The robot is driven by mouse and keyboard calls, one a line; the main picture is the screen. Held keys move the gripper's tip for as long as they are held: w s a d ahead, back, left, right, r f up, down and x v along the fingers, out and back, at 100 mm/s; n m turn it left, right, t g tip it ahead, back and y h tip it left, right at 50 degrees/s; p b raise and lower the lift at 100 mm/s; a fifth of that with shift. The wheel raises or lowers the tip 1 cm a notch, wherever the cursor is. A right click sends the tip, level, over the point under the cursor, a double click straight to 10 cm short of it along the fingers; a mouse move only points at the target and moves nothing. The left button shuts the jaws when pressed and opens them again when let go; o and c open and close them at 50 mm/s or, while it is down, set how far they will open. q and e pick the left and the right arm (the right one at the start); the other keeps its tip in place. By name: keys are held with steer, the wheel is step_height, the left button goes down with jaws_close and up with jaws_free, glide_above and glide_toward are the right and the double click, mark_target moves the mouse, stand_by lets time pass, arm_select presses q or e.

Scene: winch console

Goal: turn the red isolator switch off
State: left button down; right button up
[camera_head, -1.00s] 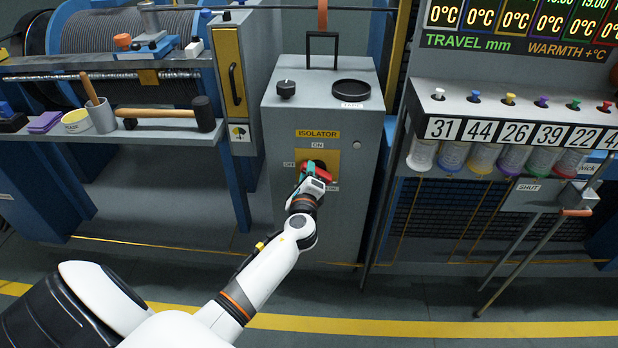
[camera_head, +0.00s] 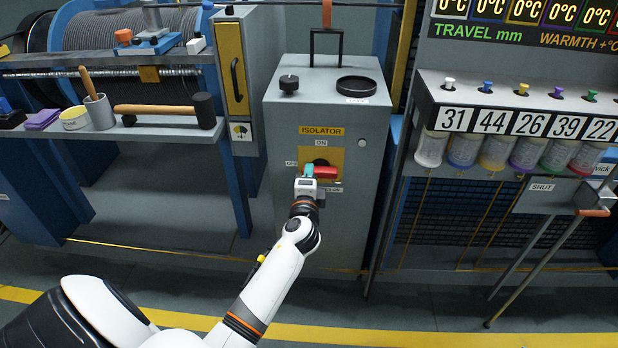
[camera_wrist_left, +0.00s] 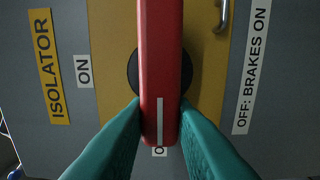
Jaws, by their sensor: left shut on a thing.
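The red isolator switch (camera_head: 326,172) is on a yellow plate (camera_head: 335,156) on the front of the grey isolator cabinet (camera_head: 350,230). Its handle lies about level, across the plate. In the left wrist view, the red handle (camera_wrist_left: 160,60) covers a round black hub, and the white stripe on its near end points to a small, partly hidden label starting with O. My left gripper (camera_head: 308,171) is shut on that left, striped end, with a green finger (camera_wrist_left: 112,140) on each side. An ON label (camera_head: 321,142) is above the switch. My right gripper is not in view.
A black dish (camera_head: 357,86) and a black knob (camera_head: 288,84) are on the cabinet top. A shelf with a mallet (camera_head: 165,109) is to the left. A numbered rack (camera_head: 520,122) and a lever marked SHUT (camera_head: 592,212) are to the right. The floor in front is clear.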

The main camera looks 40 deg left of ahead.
arm_select(q)
steer(key=shift+f, duration=0.15)
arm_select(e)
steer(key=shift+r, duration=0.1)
arm_select(q)
steer(key=c, duration=1.2)
jaws_free()
steer(key=shift+c, duration=0.2)
steer(key=p+v, duration=0.1)
steer(key=v, duration=1.1)
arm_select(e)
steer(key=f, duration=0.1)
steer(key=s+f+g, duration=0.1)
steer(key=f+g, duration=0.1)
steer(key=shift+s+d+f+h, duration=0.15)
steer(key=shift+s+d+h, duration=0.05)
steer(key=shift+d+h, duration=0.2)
arm_select(q)
steer(key=shift+s, duration=0.15)
